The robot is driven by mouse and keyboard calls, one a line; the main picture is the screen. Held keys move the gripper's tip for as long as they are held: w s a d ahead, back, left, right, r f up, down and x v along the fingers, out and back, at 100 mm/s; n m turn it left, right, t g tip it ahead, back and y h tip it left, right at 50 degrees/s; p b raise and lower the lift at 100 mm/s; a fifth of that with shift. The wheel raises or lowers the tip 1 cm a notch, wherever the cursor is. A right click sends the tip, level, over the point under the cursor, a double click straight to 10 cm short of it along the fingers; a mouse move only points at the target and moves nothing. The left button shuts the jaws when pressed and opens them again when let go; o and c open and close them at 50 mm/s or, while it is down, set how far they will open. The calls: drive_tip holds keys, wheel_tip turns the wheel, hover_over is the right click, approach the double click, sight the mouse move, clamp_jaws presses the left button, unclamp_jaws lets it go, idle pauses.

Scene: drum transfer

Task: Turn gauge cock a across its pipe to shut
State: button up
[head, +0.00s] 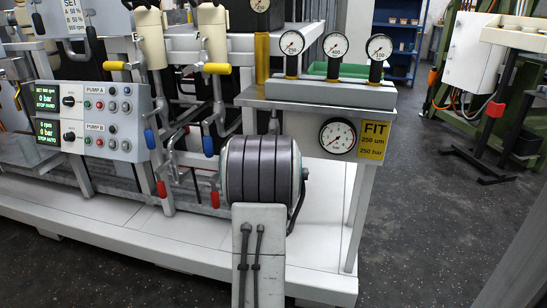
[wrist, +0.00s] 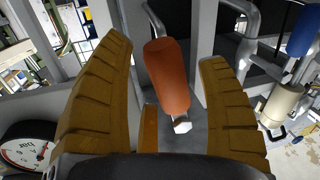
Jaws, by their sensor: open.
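My gripper (wrist: 168,55) is open, its two ridged brown fingers spread wide in the wrist view. A red-orange handle (wrist: 167,75) on a bent metal stem shows between the fingers, with a gap on each side. It has a pale tip at its lower end. I cannot tell its depth between the fingers. No label shows whether it is gauge cock a. In the head view, red handles hang low on the pipes, one left (head: 161,188) and one beside my arm (head: 215,197).
Blue handles (head: 149,138) and yellow handles (head: 217,68) sit on nearby pipes. A pump panel (head: 95,118) is at left. A dial gauge (head: 338,137) is right of my arm, below a shelf of three gauges (head: 335,45). Dark floor (head: 430,220) is clear at right.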

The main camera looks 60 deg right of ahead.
drive_tip(key=shift+c, duration=0.2)
drive_tip(key=c, duration=1.3)
drive_tip(key=shift+o, duration=0.2)
